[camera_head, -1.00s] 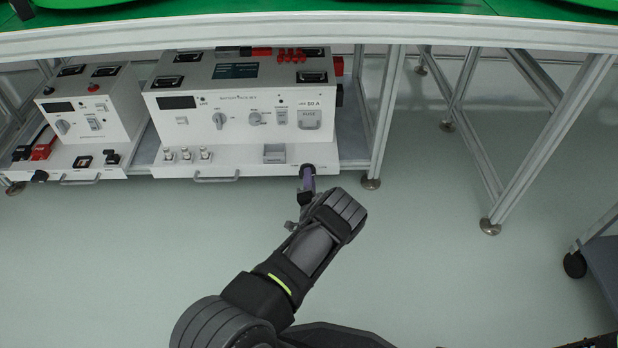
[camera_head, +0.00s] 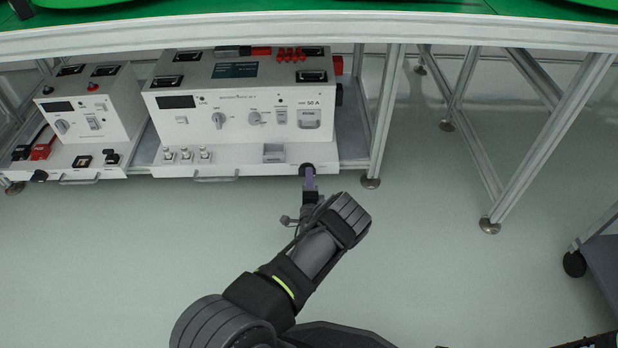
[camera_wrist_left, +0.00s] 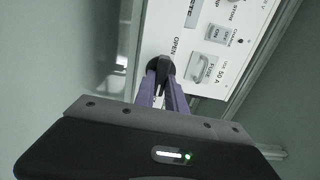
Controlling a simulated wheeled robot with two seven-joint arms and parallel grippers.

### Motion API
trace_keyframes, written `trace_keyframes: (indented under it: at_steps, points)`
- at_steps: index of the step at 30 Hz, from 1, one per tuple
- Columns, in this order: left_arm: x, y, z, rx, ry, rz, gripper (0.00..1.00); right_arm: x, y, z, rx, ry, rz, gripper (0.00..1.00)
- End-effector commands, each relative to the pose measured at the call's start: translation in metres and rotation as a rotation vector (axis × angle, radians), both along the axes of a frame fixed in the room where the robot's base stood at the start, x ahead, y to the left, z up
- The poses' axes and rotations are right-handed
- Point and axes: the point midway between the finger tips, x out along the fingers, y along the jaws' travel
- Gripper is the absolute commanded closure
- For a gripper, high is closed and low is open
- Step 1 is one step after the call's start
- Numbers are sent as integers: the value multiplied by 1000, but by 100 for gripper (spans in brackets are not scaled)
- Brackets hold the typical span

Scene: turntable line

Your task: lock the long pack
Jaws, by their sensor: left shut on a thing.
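The long pack (camera_head: 225,128) is the wider white unit on the shelf under the green-topped table. Its black round lock knob (camera_head: 306,167) sits at the lower right of its front panel. My left gripper (camera_head: 310,178) reaches up to the knob from the front. In the left wrist view, its purple fingers (camera_wrist_left: 162,88) are shut on the knob's dark handle (camera_wrist_left: 161,70), and the word OPEN is printed beside the knob. The fingers partly cover the knob, so its exact angle is hard to read. My right gripper is not in view.
A smaller white pack (camera_head: 88,112) stands to the left on the same shelf. A metal table leg (camera_head: 385,115) is close to the right of the long pack. A wheeled cart (camera_head: 600,240) is at the right edge. The floor in front is clear.

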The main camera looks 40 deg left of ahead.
Motion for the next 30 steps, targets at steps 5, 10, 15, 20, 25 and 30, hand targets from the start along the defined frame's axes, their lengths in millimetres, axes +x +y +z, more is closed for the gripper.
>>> trace_keyframes:
  at_steps: [5, 10, 15, 20, 25, 30]
  points:
    - [-1, -1, -1, 0, 4, -1, 76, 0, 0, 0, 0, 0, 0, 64]
    - [0, 0, -1, 0, 1, -1, 63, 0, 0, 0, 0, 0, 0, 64]
    - [0, 0, 0, -1, 1, -1, 63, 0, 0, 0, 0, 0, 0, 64]
    - [-3, -2, 1, -1, 1, -1, 63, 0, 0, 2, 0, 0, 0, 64]
    - [-17, -13, 2, -2, 2, 0, 63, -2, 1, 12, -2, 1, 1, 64]
    - [-40, -31, 3, -1, 4, -2, 63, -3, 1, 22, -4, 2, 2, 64]
